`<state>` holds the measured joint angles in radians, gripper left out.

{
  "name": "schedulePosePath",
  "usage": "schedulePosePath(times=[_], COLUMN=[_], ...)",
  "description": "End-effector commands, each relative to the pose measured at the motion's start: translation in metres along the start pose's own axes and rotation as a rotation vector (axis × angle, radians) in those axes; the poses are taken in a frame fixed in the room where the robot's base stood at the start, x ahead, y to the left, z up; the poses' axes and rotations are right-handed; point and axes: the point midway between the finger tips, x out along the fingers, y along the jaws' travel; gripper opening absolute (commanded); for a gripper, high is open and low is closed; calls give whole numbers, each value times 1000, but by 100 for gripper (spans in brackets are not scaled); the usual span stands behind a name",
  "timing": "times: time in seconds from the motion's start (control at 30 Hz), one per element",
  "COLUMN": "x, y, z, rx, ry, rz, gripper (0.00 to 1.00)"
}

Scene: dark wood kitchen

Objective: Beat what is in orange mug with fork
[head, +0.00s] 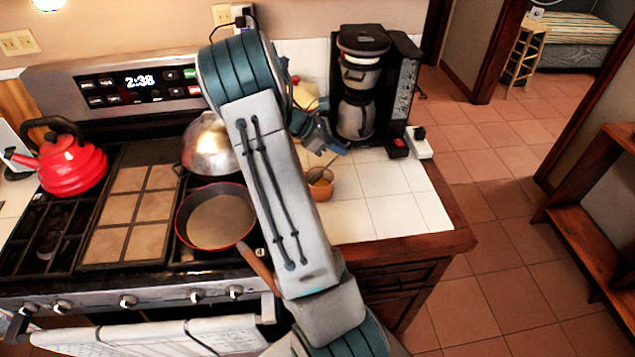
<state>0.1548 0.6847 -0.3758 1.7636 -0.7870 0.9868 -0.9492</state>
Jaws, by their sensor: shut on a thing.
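The orange mug (323,190) stands on the white tiled counter, right of the stove and just in front of the coffee maker. My gripper (338,150) is above the mug and slightly to its right, partly hidden behind my arm. It is shut on the fork (322,172), which slants down to the left with its lower end at the mug's opening. The tines and the mug's contents are too small and covered to make out.
A black coffee maker (362,85) stands close behind the mug. A red-rimmed pan (215,218), a metal pot (208,145) and a red kettle (70,162) are on the stove. Bare counter tiles (395,205) lie right of the mug, up to the wooden edge.

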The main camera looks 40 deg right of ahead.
Motion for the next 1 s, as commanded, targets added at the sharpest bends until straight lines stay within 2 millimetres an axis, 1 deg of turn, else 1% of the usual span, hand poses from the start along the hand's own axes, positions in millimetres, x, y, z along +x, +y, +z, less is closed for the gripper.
schedulePosePath(times=[0.03,0.1,0.7,1.0], x=[-6,-10,-42,-43], y=[0,0,0,0], z=[7,12,50,52], rx=[1,1,2,0], ry=[0,1,1,0], rz=[1,1,0,-1], gripper=[0,0,0,0])
